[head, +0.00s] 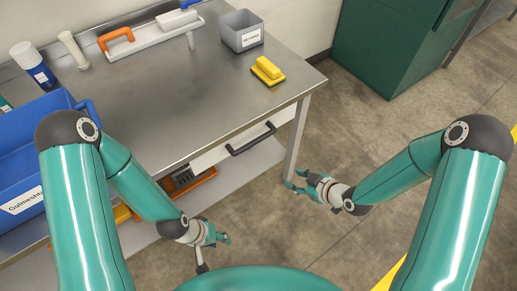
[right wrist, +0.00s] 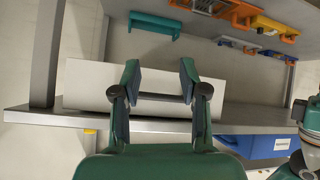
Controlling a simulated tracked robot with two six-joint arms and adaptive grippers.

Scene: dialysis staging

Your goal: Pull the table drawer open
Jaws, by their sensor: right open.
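The steel table (head: 190,85) has a pale drawer front (head: 212,155) under its front edge, with a black bar handle (head: 252,139). The drawer looks closed. My right gripper (head: 291,181) is open and empty, in front of the drawer and apart from the handle, near the table's right leg. In the right wrist view, the drawer front (right wrist: 85,85) lies ahead, and the handle (right wrist: 162,97) shows as a dark bar between the open fingers (right wrist: 160,75). My left gripper (head: 222,238) hangs low in front of the table; its finger opening is unclear.
A blue crate (head: 30,140) is at left. A lower shelf (head: 235,170) runs underneath.

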